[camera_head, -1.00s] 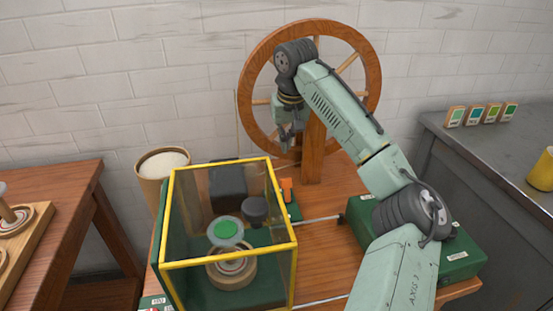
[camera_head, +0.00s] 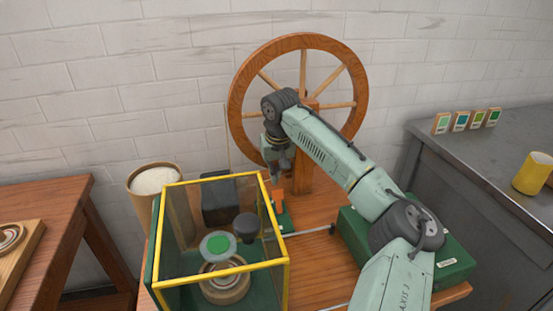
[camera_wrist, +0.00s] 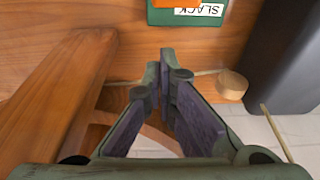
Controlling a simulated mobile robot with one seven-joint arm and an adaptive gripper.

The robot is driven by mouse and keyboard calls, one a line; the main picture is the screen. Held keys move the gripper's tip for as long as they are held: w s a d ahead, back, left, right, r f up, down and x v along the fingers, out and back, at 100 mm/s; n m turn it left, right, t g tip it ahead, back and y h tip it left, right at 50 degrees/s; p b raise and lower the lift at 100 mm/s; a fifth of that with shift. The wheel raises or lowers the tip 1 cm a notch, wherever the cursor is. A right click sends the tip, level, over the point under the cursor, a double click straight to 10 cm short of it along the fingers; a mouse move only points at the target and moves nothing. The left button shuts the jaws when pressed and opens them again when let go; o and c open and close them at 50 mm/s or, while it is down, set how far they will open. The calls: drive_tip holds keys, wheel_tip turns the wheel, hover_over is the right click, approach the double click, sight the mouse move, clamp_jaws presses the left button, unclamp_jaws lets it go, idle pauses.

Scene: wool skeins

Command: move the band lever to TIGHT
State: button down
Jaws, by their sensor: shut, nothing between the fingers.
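The orange band lever (camera_head: 278,199) stands on a small green base (camera_head: 285,222) just right of the yellow-framed case. In the wrist view the green base (camera_wrist: 160,16) shows at the top edge with a white SLACK label (camera_wrist: 199,10), and only a sliver of orange shows there. A TIGHT label cannot be made out. My gripper (camera_head: 276,178) points down just above the lever. Its fingers (camera_wrist: 167,62) are shut and empty in the wrist view, apart from the green base.
A yellow-framed clear case (camera_head: 225,266) with a green-topped device stands close left of the lever. A large wooden wheel (camera_head: 236,100) rises behind my gripper. A thin metal rod (camera_head: 313,231) runs right to a green box (camera_head: 455,262). A bin (camera_head: 140,188) stands at left.

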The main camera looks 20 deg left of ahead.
sight(278, 202)
drive_tip(key=shift+d+f, duration=0.1)
drive_tip(key=shift+f, duration=0.3)
drive_tip(key=shift+s+d+r+p, duration=0.35)
drive_tip(key=shift+s+d, duration=0.1)
drive_tip(key=shift+s, duration=0.25)
drive_tip(key=shift+s+d+r+p, duration=0.3)
drive_tip(key=shift+s+d, duration=0.1)
drive_tip(key=shift+s, duration=0.3)
